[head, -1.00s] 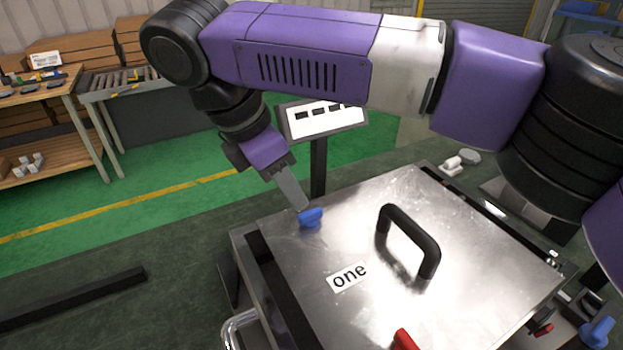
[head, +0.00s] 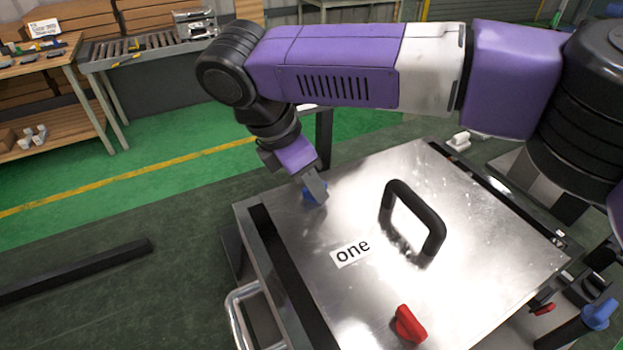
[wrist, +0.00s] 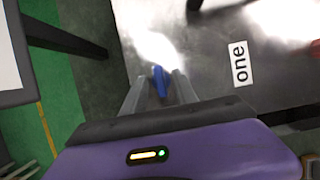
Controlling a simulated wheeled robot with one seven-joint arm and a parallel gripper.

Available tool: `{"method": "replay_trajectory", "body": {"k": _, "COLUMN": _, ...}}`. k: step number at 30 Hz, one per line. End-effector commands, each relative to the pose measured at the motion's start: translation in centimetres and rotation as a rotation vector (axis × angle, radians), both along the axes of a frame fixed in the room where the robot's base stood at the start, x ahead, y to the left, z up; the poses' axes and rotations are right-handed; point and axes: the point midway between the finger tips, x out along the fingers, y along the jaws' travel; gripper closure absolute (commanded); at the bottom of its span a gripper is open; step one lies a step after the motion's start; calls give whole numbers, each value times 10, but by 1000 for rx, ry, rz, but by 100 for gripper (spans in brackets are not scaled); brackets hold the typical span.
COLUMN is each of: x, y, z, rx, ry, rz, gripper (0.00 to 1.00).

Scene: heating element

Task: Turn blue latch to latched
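The blue latch (head: 310,194) sits near the far left corner of the metal lid (head: 440,285), partly hidden by my gripper (head: 318,190) in the head view. In the wrist view the blue latch (wrist: 159,82) stands between the two fingers of my gripper (wrist: 158,88). The fingers are apart, one on each side of the latch. A narrow gap seems to show beside it, so the fingers do not look closed on it. Whether either finger touches it is hard to tell.
A black handle (head: 432,228) stands up from the lid, right of the label "one" (head: 350,251). A red latch (head: 408,324) sits at the lid's near edge. Another blue knob (head: 598,314) is at the lower right. A dark post (head: 324,140) rises behind the lid.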

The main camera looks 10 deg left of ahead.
Motion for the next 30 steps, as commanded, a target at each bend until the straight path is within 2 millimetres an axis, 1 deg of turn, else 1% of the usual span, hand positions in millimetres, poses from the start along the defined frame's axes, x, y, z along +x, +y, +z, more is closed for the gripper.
{"method": "replay_trajectory", "body": {"k": 2, "x": 0, "y": 0, "z": 0, "rx": 0, "ry": 0, "rz": 0, "gripper": 65}}
{"method": "replay_trajectory", "body": {"k": 3, "x": 0, "y": 0, "z": 0, "rx": 0, "ry": 0, "rz": 0, "gripper": 69}}
{"method": "replay_trajectory", "body": {"k": 5, "x": 0, "y": 0, "z": 0, "rx": 0, "ry": 0, "rz": 0, "gripper": 81}}
{"method": "replay_trajectory", "body": {"k": 6, "x": 0, "y": 0, "z": 0, "rx": 0, "ry": 0, "rz": 0, "gripper": 89}}
{"method": "replay_trajectory", "body": {"k": 8, "x": 0, "y": 0, "z": 0, "rx": 0, "ry": 0, "rz": 0, "gripper": 100}}
{"method": "replay_trajectory", "body": {"k": 20, "x": -1, "y": 0, "z": 1, "rx": 1, "ry": 2, "rz": 27, "gripper": 100}}
{"method": "replay_trajectory", "body": {"k": 26, "x": -2, "y": 0, "z": 4, "rx": 3, "ry": 3, "rz": 118, "gripper": 100}}
{"method": "replay_trajectory", "body": {"k": 30, "x": -2, "y": -1, "z": 4, "rx": 4, "ry": 5, "rz": 227, "gripper": 100}}
